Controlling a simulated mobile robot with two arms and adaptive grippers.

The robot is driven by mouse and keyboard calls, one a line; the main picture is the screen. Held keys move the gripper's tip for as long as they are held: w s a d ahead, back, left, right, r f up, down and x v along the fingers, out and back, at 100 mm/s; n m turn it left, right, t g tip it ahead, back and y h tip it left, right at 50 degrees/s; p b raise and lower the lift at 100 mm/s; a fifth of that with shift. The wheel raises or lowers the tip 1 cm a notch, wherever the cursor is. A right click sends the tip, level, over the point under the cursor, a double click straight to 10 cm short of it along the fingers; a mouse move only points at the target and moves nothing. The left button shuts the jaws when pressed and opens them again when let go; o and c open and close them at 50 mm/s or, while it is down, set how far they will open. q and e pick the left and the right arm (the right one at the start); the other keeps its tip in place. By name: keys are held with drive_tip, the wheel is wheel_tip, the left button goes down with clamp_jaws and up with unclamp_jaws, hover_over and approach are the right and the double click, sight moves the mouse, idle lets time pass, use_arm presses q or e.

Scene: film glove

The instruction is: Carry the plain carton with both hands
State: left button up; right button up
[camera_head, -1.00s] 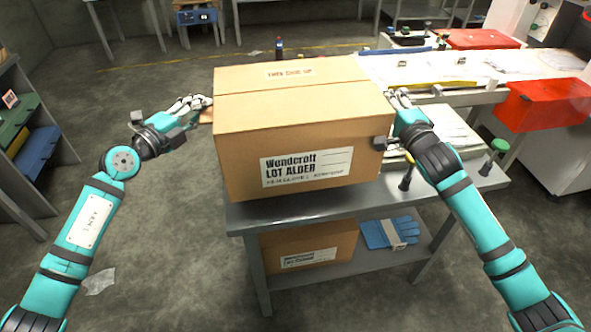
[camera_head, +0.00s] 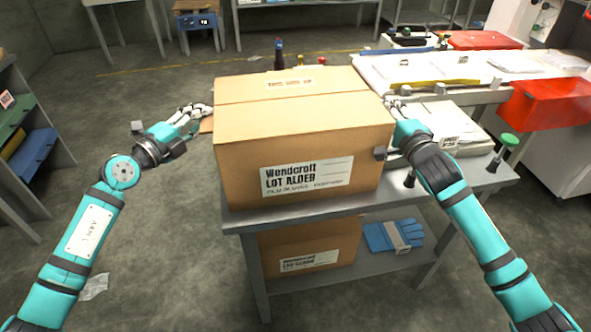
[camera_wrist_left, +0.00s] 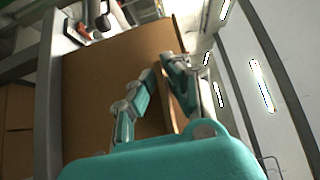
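The plain carton (camera_head: 300,130), brown with a white "Wendcroft" label on its front, is upright at the grey metal table (camera_head: 300,218). I cannot tell whether it rests fully on the tabletop. My left gripper (camera_head: 198,112) is at the carton's left side, by a small tan piece that sticks out there. In the left wrist view its teal fingers (camera_wrist_left: 155,95) are spread apart in front of brown cardboard (camera_wrist_left: 95,95); contact is unclear. My right gripper (camera_head: 398,108) is at the carton's right side, its fingers partly hidden behind the carton edge.
Another labelled carton (camera_head: 300,250) and blue gloves (camera_head: 395,235) lie on the table's lower shelf. Papers and a green-topped stand (camera_head: 508,142) are right of the carton. A red bin (camera_head: 545,103) is further right. Shelves (camera_head: 30,150) stand at left; the floor between is mostly clear.

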use_arm(q)
drive_tip(key=shift+o, duration=1.4)
drive_tip(key=shift+r, duration=0.1)
use_arm(e)
drive_tip(key=shift+o, duration=1.4)
drive_tip(key=shift+r, duration=0.15)
use_arm(q)
drive_tip(key=shift+s, duration=0.1)
use_arm(e)
drive_tip(key=shift+s, duration=0.1)
use_arm(q)
drive_tip(key=v, duration=1.2)
use_arm(e)
drive_tip(key=s+d, duration=0.2)
drive_tip(key=s, duration=0.9)
drive_tip(key=shift+s, duration=0.4)
